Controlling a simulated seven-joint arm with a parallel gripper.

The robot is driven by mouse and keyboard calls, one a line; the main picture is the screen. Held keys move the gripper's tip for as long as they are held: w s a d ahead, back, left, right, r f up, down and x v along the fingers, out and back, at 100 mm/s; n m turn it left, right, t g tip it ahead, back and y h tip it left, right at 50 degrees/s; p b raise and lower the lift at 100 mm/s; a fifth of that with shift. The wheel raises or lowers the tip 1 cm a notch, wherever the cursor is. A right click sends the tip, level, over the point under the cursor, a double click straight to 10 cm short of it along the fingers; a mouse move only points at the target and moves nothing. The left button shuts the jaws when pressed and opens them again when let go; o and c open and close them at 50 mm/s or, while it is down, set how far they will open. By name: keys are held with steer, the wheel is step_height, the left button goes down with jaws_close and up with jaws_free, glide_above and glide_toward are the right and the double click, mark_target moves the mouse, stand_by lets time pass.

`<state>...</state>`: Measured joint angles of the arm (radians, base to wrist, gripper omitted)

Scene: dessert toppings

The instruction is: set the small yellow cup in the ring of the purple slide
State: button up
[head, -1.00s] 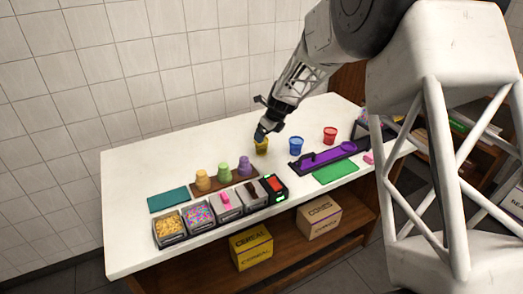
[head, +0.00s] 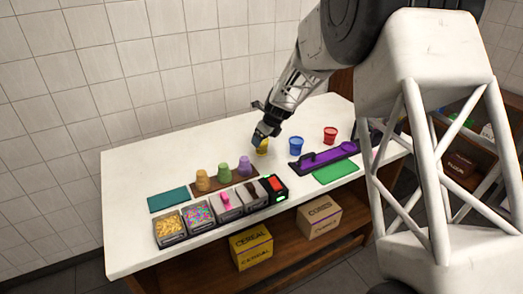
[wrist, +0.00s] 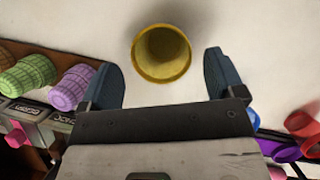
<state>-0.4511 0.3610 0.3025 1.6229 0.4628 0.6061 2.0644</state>
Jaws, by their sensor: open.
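The small yellow cup (head: 262,147) stands upright on the white table in the head view, partly hidden by my gripper (head: 262,134). In the wrist view the yellow cup (wrist: 162,53) shows its open, empty mouth between my two blue-grey fingers. My gripper (wrist: 163,80) is open, with a gap between the cup and each finger. The ring on the slide is too small to make out.
A blue cup (head: 295,146) and a red cup (head: 330,134) stand right of the yellow cup. A green mat (head: 335,172) lies in front of the slide. Several topping bins (head: 170,230) and a brown tray (head: 208,188) of coloured cones stand at left. The table's back left is clear.

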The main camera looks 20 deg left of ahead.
steer(key=shift+x, duration=2.6)
steer(key=shift+w, duration=0.15)
steer(key=shift+c, duration=0.4)
steer(key=c, duration=1)
steer(key=shift+r, duration=0.1)
steer(key=shift+r, duration=4.95)
